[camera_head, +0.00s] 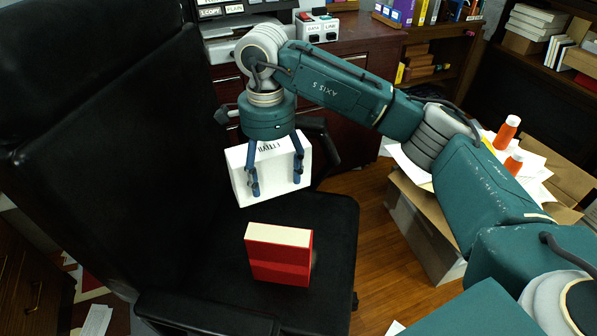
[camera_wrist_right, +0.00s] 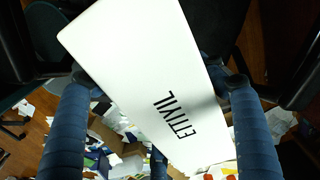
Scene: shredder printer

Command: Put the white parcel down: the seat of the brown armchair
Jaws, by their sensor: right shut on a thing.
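The white parcel (camera_head: 272,172) is a white box with black lettering. My right gripper (camera_head: 276,186) is shut on it, with blue fingers on its sides, and holds it at the back of the seat. A gap below the parcel is hard to judge. In the right wrist view the parcel (camera_wrist_right: 150,60) fills the middle between the fingers. The armchair looks black, not brown; its seat (camera_head: 335,225) lies below and in front of the parcel. My left gripper is not in view.
A red book-like box (camera_head: 280,262) with a pale top stands on the seat, in front of the parcel. The tall chair back (camera_head: 100,130) rises at left, and armrests flank the seat.

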